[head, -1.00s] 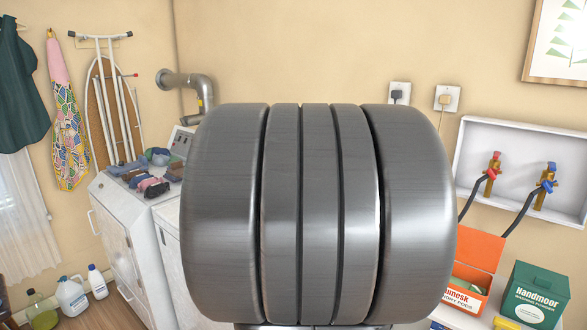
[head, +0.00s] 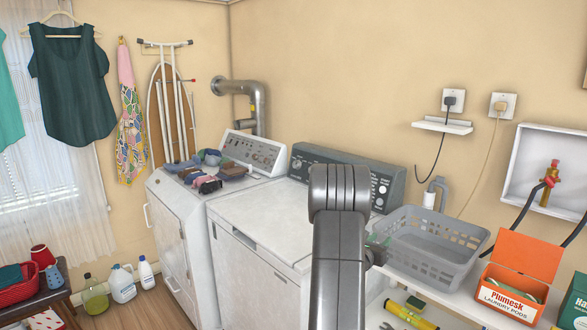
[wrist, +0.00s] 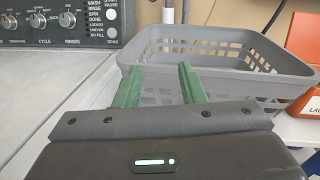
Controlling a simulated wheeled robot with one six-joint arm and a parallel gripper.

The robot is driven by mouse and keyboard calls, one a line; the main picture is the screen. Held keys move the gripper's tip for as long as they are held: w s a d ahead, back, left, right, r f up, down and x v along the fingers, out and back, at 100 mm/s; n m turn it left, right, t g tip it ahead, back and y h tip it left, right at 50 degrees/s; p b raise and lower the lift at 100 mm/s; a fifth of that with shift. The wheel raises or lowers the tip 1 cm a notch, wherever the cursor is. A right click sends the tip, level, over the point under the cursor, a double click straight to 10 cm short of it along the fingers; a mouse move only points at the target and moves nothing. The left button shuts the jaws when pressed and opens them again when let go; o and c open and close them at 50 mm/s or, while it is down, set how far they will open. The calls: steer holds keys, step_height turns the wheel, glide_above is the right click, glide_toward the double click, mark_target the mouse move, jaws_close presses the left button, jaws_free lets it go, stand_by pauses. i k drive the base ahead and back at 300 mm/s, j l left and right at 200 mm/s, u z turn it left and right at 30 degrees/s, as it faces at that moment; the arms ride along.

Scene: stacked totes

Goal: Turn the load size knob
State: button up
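In the wrist view the panel (wrist: 85,38) fills the upper left, with silver knobs in a row and the words "CYCLE" and "RINSES" below. I cannot read a load size label, so I cannot tell which knob it is. My gripper (wrist: 158,85) has two green fingers spread apart with nothing between them. It points toward a grey basket, to the right of the knobs. In the head view my arm mostly hides it.
A grey laundry basket (head: 430,255) stands right of the washer (head: 262,225), close to my fingers. An orange box of laundry pods (head: 512,300) sits farther right. A dryer (head: 185,235) with folded clothes (head: 215,165) stands left. The washer's top is clear.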

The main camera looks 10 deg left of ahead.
mark_target(296, 164)
steer(key=i+j, duration=0.65)
steer(key=j, duration=0.25)
steer(key=i+j, duration=0.65)
steer(key=j, duration=0.2)
steer(key=i+j+z, duration=0.1)
steer(key=i+j, duration=0.55)
steer(key=j, duration=0.25)
